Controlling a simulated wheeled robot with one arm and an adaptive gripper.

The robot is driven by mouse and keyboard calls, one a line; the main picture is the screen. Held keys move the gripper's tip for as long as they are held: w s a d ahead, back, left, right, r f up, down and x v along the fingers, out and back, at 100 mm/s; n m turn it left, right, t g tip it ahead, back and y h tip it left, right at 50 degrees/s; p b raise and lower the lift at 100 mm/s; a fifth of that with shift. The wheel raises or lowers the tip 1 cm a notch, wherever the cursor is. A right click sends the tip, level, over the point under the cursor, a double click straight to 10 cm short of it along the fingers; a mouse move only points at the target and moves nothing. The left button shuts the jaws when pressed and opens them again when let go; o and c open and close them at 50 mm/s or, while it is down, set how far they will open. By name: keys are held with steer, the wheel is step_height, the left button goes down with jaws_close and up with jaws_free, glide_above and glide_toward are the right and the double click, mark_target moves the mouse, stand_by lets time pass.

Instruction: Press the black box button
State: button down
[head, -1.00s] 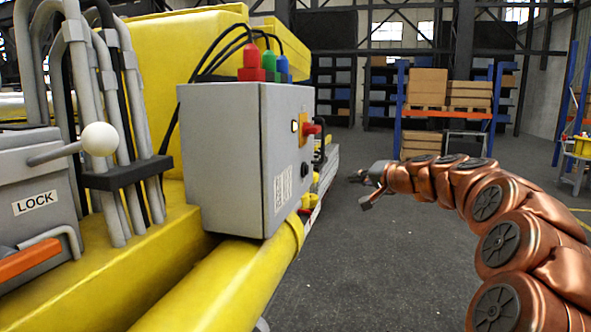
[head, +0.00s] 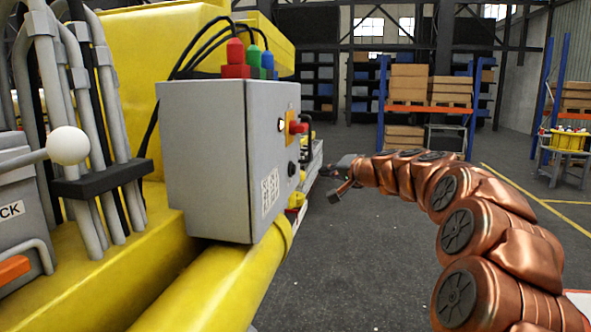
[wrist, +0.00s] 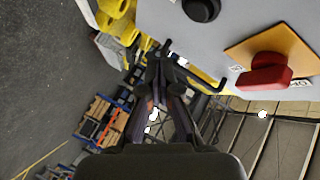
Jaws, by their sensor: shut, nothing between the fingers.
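A grey control box (head: 212,155) sits on the yellow boom at the left of the head view. Its right face carries a black round button (head: 292,168) below a red switch (head: 297,127) on an orange plate. In the wrist view the black button (wrist: 201,9) is at the top edge, partly cut off, and the red switch (wrist: 268,72) is at the right. My gripper (head: 334,195) is off to the right of the box in the head view. In the wrist view its dark fingers (wrist: 165,52) are together and empty, pointing below the button in the picture, apart from it.
A yellow boom tube (head: 215,290) runs beneath the box. Grey pipes and a lever with a white ball knob (head: 68,145) stand at the left. Red, green and blue plugs with cables (head: 250,62) top the box. Shelves with cartons (head: 408,82) stand far behind. The floor to the right is open.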

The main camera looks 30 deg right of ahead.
steer(key=shift+w+a, duration=1.65)
steer(key=shift+a, duration=0.3)
steer(key=shift+w+a, duration=0.1)
steer(key=shift+w, duration=0.05)
steer(key=shift+w+a, duration=0.15)
steer(key=shift+a, duration=0.05)
steer(key=shift+w+a, duration=0.35)
steer(key=shift+a, duration=0.05)
stand_by(1.1)
stand_by(0.4)
steer(key=shift+s+d+b, duration=0.4)
steer(key=shift+s+d, duration=0.25)
steer(key=shift+d, duration=0.05)
steer(key=s+d, duration=0.3)
steer(key=shift+s+d+b, duration=0.15)
steer(key=shift+d+b, duration=0.15)
steer(key=shift+d, duration=0.1)
